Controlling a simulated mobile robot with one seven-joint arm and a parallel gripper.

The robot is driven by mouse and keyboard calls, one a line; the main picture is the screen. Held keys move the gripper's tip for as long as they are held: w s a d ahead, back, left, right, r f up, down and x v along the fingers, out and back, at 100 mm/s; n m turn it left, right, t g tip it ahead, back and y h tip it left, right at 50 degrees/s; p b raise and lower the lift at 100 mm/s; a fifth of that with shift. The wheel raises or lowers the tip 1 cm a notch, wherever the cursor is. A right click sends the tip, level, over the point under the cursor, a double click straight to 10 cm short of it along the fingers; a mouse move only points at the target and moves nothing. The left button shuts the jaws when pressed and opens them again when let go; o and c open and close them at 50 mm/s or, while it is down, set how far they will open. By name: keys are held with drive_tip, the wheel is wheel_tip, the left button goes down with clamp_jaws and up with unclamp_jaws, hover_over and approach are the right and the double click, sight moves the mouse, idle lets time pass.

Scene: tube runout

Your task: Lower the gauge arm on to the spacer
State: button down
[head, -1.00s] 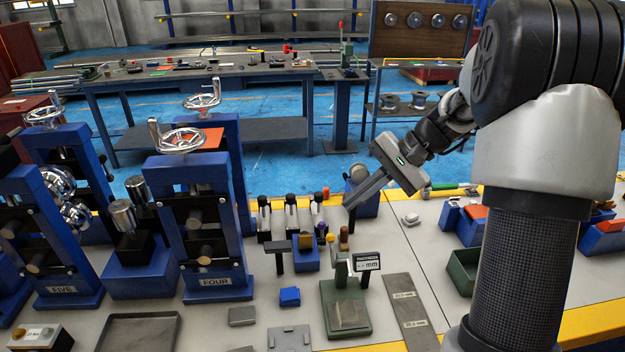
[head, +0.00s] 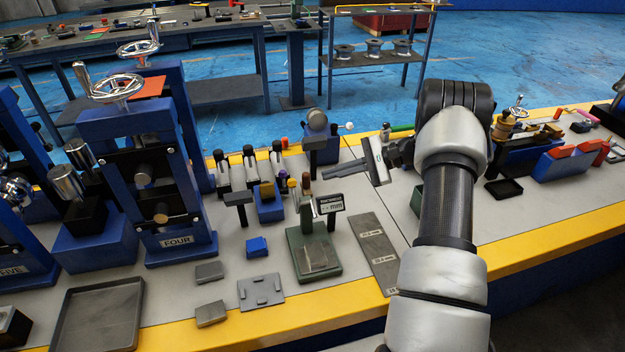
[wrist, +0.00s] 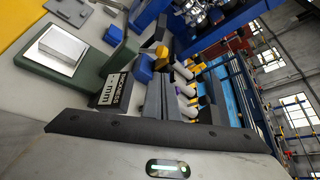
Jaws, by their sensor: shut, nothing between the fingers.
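The gauge has a dark green base (head: 300,266) and a display (head: 330,204) marked in mm, in front of my gripper in the head view. A flat metal plate (head: 317,257) lies on the base; I cannot tell whether it is the spacer. The gauge arm is small and hard to tell from the post beside the display. In the wrist view the base (wrist: 45,87), plate (wrist: 62,46) and display (wrist: 110,90) show at upper left. My gripper (head: 325,174) is shut and empty, fingers pointing left, above and behind the gauge, apart from it.
A grey strip (head: 373,245) lies right of the gauge. A slotted grey plate (head: 260,291), a blue block (head: 257,246) and grey blocks (head: 209,272) lie to its left. Black-topped holders (head: 250,165) stand behind. The blue FOUR press (head: 178,240) stands further left.

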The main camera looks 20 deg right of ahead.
sight(308, 198)
drive_tip(key=x, duration=0.9)
drive_tip(key=shift+a, duration=0.25)
drive_tip(key=shift+b, duration=0.45)
drive_tip(key=s+n+t+b, duration=0.1)
drive_tip(key=b, duration=0.2)
drive_tip(key=s+r+n+t+y+b, duration=0.1)
drive_tip(key=n+b, duration=0.1)
drive_tip(key=s+r+n+t+b, duration=0.1)
drive_tip(key=b, duration=0.2)
drive_tip(key=shift+s+r+n+t+y+b, duration=0.25)
drive_tip(key=shift+s+n+t+y+b, duration=0.05)
drive_tip(key=shift+s+n+y, duration=0.1)
drive_tip(key=shift+s+r+b, duration=0.3)
drive_tip(key=shift+s, duration=0.4)
drive_tip(key=shift+s+r+b, duration=0.25)
drive_tip(key=shift+s+r, duration=0.05)
drive_tip(key=shift+s, duration=0.35)
drive_tip(key=shift+s+f, duration=0.1)
drive_tip(key=shift+s, duration=0.6)
drive_tip(key=shift+s+a, duration=0.1)
drive_tip(key=shift+s, duration=0.1)
drive_tip(key=shift+f, duration=0.1)
